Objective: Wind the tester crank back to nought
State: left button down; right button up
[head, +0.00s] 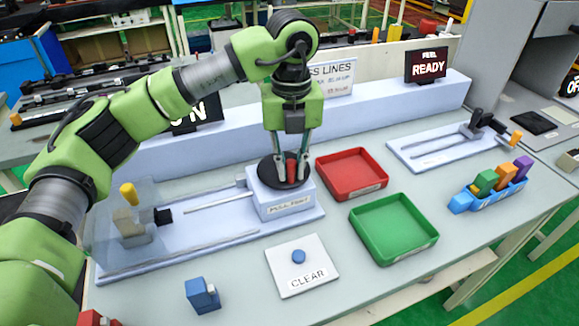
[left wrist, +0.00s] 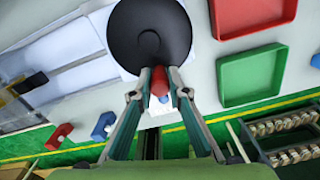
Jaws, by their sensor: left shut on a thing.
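The pull tester (head: 288,208) is a white box on a pale rail base at the left front of the bench. On top is its black round crank disc (head: 266,174), with an upright red handle (head: 291,166). My left gripper (head: 292,175) comes from above and is shut on the red handle; its fingers stand on either side of it. The left wrist view shows the black disc (left wrist: 122,38) and the red handle (left wrist: 159,80) between the fingers (left wrist: 160,92). I cannot read the crank's position. My right gripper is not in view.
A CLEAR plate with a blue button (head: 298,257) lies in front. Red (head: 352,193) and green (head: 425,250) trays stand right of the tester. A blue rack (head: 461,203) holds coloured clips. A display (head: 428,66) reads READY.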

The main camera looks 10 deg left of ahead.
pick_arm(q)
jog(key=shift+w+r, duration=0.15)
jog(key=shift+r, duration=0.1)
jog(key=c, duration=1.9)
grip_release()
jog(key=shift+f, duration=0.15)
notch_tip(320, 180, up, 12)
